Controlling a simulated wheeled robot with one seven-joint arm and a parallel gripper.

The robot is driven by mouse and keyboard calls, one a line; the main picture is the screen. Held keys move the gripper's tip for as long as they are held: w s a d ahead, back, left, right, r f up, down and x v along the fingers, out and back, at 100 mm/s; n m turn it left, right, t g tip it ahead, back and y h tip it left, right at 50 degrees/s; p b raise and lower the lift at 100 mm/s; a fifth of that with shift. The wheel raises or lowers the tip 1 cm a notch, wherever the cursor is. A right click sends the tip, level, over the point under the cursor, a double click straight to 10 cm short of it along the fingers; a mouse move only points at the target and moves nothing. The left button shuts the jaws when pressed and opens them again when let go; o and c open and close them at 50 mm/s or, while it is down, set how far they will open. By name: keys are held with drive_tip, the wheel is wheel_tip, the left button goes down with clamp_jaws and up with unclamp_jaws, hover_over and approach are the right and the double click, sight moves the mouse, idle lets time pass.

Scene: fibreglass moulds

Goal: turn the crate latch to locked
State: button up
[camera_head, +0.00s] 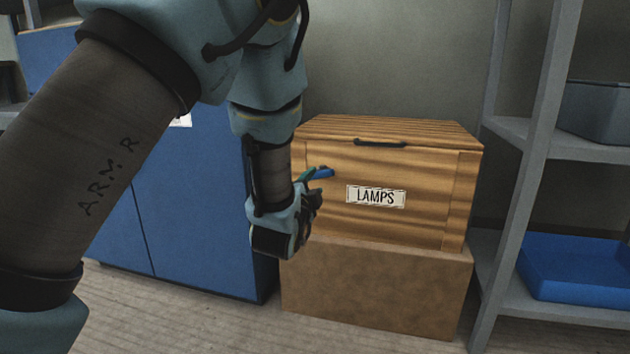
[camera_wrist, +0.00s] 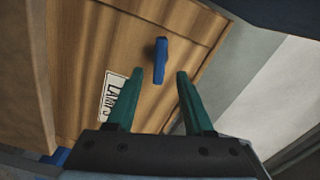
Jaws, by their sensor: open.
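The wooden crate (camera_head: 420,180), labelled LAMPS, stands closed with a dark handle (camera_head: 380,143) at its top front edge. The crate latch, a small blue lever (camera_head: 325,172), is on the crate's front, up and left of the label, and looks roughly level. In the wrist view the latch (camera_wrist: 160,58) stands out from the wood just beyond my fingertips, about midway between them. My gripper (camera_wrist: 161,74) has two green fingers, open and empty, one each side of the latch's line. In the head view my gripper (camera_head: 308,176) partly hides the latch's left end.
The crate rests on a brown block (camera_head: 375,290). A blue cabinet (camera_head: 195,215) stands close on the left, just behind my arm. A metal shelf rack (camera_head: 535,120) on the right holds a blue tray (camera_head: 575,268) and a grey bin (camera_head: 600,112). Floor in front looks clear.

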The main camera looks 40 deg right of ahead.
sight(320, 176)
drive_tip(key=b+x, duration=0.2)
drive_tip(key=x, duration=0.4)
drive_tip(key=shift+d, duration=0.25)
clamp_jaws()
